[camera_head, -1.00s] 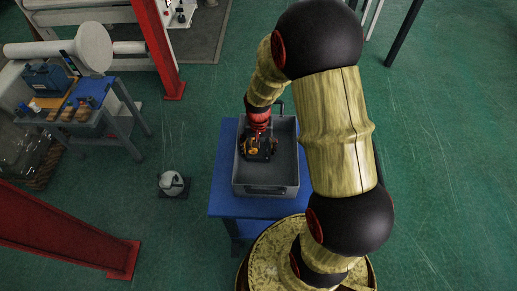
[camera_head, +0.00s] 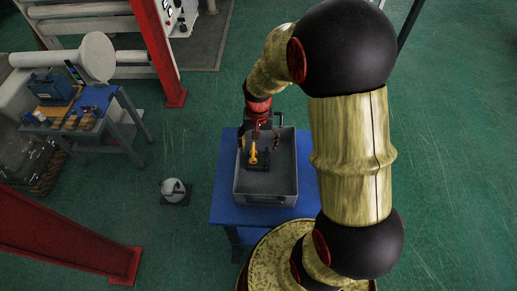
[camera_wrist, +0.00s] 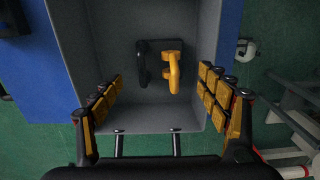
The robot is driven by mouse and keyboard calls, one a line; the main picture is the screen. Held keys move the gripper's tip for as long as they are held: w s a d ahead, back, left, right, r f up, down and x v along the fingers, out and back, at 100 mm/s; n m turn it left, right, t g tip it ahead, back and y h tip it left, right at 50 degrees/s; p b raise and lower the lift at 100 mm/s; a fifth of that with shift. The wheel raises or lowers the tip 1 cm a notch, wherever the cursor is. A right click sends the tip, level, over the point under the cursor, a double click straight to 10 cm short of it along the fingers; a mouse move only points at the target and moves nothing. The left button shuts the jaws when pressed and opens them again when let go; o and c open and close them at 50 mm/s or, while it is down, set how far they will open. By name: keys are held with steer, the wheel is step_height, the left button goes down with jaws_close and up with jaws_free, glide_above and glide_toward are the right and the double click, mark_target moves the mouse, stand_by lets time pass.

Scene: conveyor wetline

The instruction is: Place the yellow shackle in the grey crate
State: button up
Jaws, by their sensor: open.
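The yellow shackle (camera_wrist: 173,70) lies inside the grey crate (camera_wrist: 108,60), beside a black object (camera_wrist: 142,62) on the crate floor. In the head view the shackle (camera_head: 253,153) shows in the left part of the crate (camera_head: 266,200). My gripper (camera_wrist: 160,103) is open and empty in the wrist view, its fingers wide apart to either side. The shackle is apart from both fingers. In the head view my gripper (camera_head: 259,138) is above the far part of the crate, partly covering it.
The crate stands on a blue table (camera_head: 226,205). A workbench (camera_head: 90,100) with a blue box (camera_head: 52,87) stands at the left. A red post (camera_head: 160,60) rises behind, and a round white thing (camera_head: 173,188) lies on the green floor. The crate's right side is clear.

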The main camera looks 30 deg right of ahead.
steer(key=s+a+r+n+t, duration=0.1)
steer(key=s+a+r+n, duration=0.15)
steer(key=r, duration=0.55)
steer(key=s+a+r+n+t, duration=0.1)
steer(key=s+a+r+t, duration=0.15)
steer(key=r, duration=0.65)
steer(key=s+a+r+n+t, duration=0.2)
steer(key=s+a+r, duration=0.3)
steer(key=s+r, duration=0.4)
steer(key=shift+s+a+r+n, duration=0.25)
steer(key=shift+s+n, duration=0.4)
steer(key=shift+s, duration=0.25)
